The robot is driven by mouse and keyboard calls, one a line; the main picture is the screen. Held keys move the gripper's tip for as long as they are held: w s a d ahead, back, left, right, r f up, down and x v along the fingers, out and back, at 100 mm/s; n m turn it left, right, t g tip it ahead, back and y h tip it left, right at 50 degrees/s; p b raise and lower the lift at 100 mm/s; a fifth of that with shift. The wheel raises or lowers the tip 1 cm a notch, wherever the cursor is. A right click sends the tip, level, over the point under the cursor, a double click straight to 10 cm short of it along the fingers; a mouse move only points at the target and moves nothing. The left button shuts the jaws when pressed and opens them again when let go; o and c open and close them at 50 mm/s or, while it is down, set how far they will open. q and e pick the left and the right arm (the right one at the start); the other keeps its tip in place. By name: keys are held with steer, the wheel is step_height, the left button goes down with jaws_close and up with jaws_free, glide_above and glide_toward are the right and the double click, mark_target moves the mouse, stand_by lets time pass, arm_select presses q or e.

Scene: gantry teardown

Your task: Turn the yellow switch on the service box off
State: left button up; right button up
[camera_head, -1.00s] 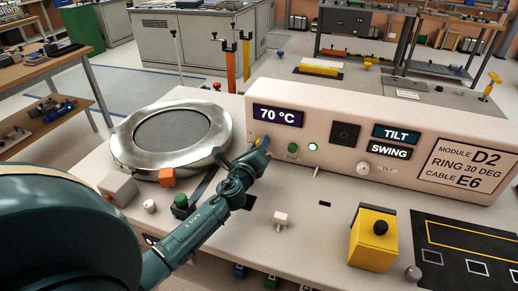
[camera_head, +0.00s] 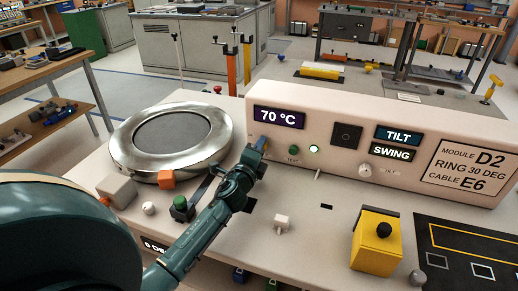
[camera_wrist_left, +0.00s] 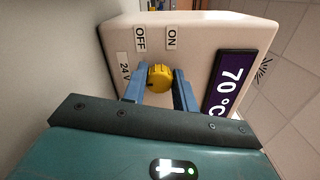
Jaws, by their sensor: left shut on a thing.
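The service box (camera_head: 330,110) is the long white console at the back of the bench. Its yellow switch (camera_wrist_left: 160,77) is a round knob on the end panel near the ON and OFF labels in the left wrist view. My left gripper (camera_wrist_left: 159,80) is shut on the yellow switch, with one blue finger on each side of it. In the head view my left gripper (camera_head: 262,144) reaches the left end of the box, and the switch is mostly hidden there. My right gripper is not in view.
A round metal ring fixture (camera_head: 170,140) with an orange block (camera_head: 166,179) stands left of the arm. A green button (camera_head: 181,207) and white knobs sit in front. A yellow box with a black knob (camera_head: 376,245) stands at right, beside a dark mat (camera_head: 465,255).

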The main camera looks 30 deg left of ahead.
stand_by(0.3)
arm_select(q)
steer(key=o, duration=1)
steer(key=v, duration=1.3)
steer(key=shift+s+b, duration=0.1)
steer(key=shift+b, duration=0.25)
steer(key=shift+f, duration=0.1)
